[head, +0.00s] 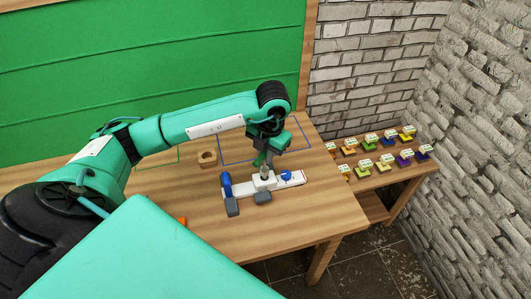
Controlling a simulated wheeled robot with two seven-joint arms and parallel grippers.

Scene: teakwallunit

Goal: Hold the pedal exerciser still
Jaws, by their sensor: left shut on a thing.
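The pedal exerciser (292,181) is a small white thing with blue and grey parts, lying on the wooden table (190,220) near its right side. A blue upright part and a grey block show at its left end, with another grey block in front. My left gripper (264,174) reaches down from above and is shut on the pedal exerciser near its middle. The fingertips are small and partly hidden by the wrist. My right gripper is not in view.
Blue and green outlines mark the table's back part. An orange thing (183,220) lies near the front. A lower side table (366,187) holds several colourful pieces. Brick walls stand right and behind.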

